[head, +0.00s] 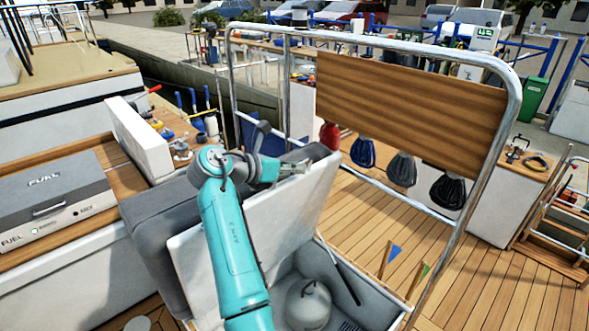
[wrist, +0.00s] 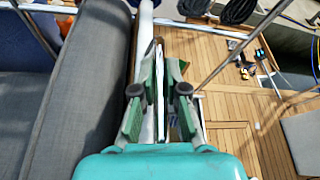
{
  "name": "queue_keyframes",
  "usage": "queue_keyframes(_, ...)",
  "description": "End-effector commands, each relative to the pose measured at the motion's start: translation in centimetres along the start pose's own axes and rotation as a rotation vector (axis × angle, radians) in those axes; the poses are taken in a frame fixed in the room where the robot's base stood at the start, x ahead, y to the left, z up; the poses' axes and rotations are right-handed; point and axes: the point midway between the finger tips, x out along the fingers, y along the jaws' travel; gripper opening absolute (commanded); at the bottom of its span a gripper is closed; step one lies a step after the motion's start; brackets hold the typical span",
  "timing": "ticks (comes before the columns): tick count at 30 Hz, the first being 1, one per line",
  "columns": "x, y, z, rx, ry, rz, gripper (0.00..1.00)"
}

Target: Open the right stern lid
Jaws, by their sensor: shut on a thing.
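The right stern lid (head: 285,215) is a white panel in the head view, standing raised and tilted over an open locker. A grey cushion (head: 165,215) lies to its left. My gripper (head: 296,168) is at the lid's upper edge. In the wrist view, the green fingers of my gripper (wrist: 158,95) are on both sides of a thin upright edge and shut on it. Inside the open locker (head: 385,305) are a pale round fender (head: 308,303) and a dark rod. My arm hides part of the lid's face.
A steel rail frame (head: 497,130) with a wooden board (head: 410,100) and hanging rope coils (head: 402,168) stands behind the locker. Small blue and green flags stand near its right edge. A grey fuel box (head: 55,195) is at left. Wooden deck (head: 480,285) lies open at right.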

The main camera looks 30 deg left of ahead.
Motion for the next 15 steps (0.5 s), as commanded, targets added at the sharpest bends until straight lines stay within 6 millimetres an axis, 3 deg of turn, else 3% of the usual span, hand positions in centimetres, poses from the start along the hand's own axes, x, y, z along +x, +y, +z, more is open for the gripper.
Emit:
queue_keyframes(1, 0.15, -0.1, 0.0, 0.0, 0.0, -0.002, 0.0)
queue_keyframes(3, 0.15, -0.1, 0.0, 0.0, 0.0, -0.002, 0.24)
queue_keyframes(5, 0.13, -0.09, -0.01, 0.0, 0.0, -0.002, 0.37)
queue_keyframes(15, -0.16, -0.02, -0.01, 0.0, 0.0, 0.0, 0.37)
